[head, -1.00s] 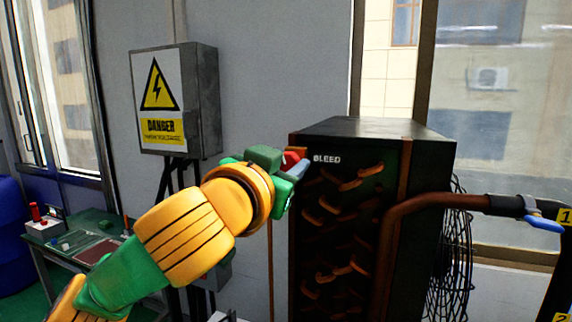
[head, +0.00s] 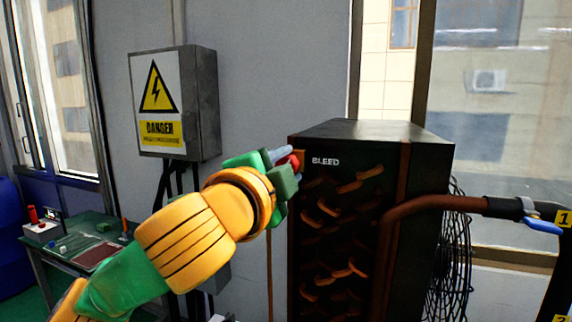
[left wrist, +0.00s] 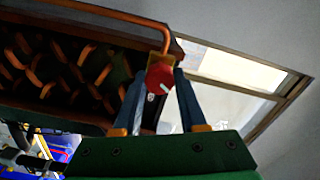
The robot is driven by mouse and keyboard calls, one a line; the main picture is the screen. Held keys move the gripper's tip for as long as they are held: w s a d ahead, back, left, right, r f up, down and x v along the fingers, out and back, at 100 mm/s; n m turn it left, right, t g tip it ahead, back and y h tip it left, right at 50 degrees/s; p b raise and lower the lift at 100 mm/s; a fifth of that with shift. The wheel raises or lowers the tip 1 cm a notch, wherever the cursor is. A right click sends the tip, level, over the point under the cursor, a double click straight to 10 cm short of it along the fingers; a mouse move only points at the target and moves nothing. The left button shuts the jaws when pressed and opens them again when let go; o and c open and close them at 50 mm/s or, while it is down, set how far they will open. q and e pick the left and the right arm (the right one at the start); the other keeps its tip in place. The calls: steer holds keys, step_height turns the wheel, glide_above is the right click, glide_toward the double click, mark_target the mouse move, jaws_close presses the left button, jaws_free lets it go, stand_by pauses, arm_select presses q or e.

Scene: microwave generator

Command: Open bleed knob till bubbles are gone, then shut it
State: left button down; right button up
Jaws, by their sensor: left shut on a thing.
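The red bleed knob (head: 291,162) sits at the upper left edge of the dark coil unit (head: 372,131), beside the white word BLEED. My left gripper (head: 286,166) is shut on the knob, with its fingers on either side of it. In the left wrist view the knob (left wrist: 160,77), with a pale mark on its face, lies between the two blue-grey fingertips. No bubbles can be made out in either view. My right gripper is not in view.
A copper pipe (head: 398,215) runs from the unit to a black pipe with a blue valve lever (head: 543,227). A wire fan guard (head: 460,250) stands behind. A grey danger box (head: 205,105) hangs at left, above a green workbench (head: 83,230).

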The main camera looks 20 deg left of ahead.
arm_select(q)
steer(key=m, duration=0.5)
steer(key=shift+m, duration=0.3)
steer(key=m, duration=0.5)
steer(key=shift+m, duration=0.4)
steer(key=c, duration=0.7)
jaws_free()
steer(key=shift+o, duration=1.2)
steer(key=shift+w+f, duration=0.1)
steer(key=shift+f, duration=0.05)
